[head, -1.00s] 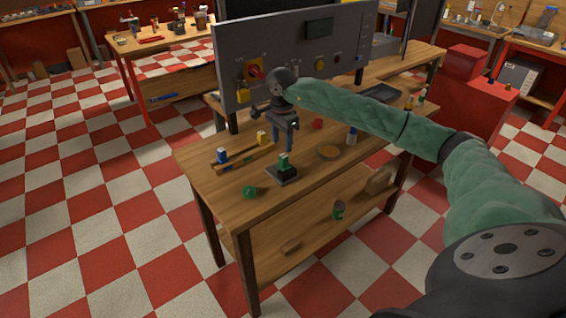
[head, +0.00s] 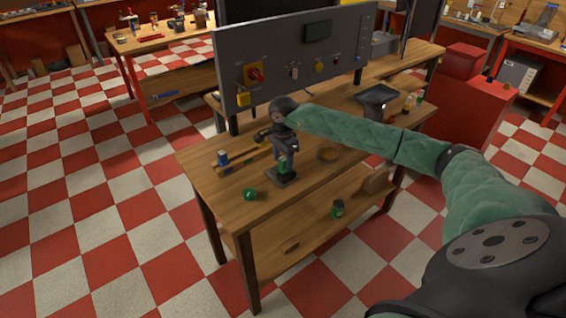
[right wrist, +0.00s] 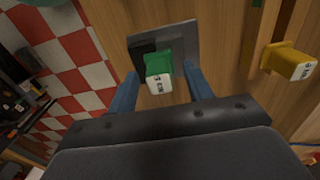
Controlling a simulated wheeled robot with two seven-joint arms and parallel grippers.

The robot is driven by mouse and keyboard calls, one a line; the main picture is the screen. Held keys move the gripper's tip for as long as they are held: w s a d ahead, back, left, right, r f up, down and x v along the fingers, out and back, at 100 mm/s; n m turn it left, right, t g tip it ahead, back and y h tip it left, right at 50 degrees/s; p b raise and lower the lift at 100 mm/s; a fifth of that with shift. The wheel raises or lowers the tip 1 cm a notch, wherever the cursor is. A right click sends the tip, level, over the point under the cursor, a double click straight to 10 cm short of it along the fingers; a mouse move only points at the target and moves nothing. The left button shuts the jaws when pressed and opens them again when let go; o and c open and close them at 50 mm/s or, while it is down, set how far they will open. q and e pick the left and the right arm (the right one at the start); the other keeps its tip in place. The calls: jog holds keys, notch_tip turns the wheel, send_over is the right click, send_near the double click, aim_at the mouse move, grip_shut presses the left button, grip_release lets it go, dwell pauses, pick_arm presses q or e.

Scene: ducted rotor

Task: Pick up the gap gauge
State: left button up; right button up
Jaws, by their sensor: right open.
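A green labelled block (right wrist: 158,72), which looks like a gap gauge, stands on a dark square base (right wrist: 185,38) on the workbench. My right gripper (head: 284,166) is over this base, pointing down. In the right wrist view its two blue fingers (right wrist: 162,90) are apart, with the green block in the space between them. I cannot tell whether either finger touches it. In the head view the gripper mostly hides the block. A yellow labelled block (right wrist: 288,62) stands to the right in the wrist view. My left gripper is not in view.
A wooden rack with a blue-topped block (head: 222,157) lies left of the gripper. A green round item (head: 249,195) sits near the bench's front edge. A grey control panel (head: 290,62) stands behind.

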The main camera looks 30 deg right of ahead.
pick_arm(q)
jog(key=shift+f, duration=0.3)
pick_arm(e)
jog(key=shift+f, duration=0.3)
jog(key=c, duration=1)
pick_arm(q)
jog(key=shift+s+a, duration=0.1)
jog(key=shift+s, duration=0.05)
pick_arm(e)
grip_shut()
jog(key=shift+r, duration=0.1)
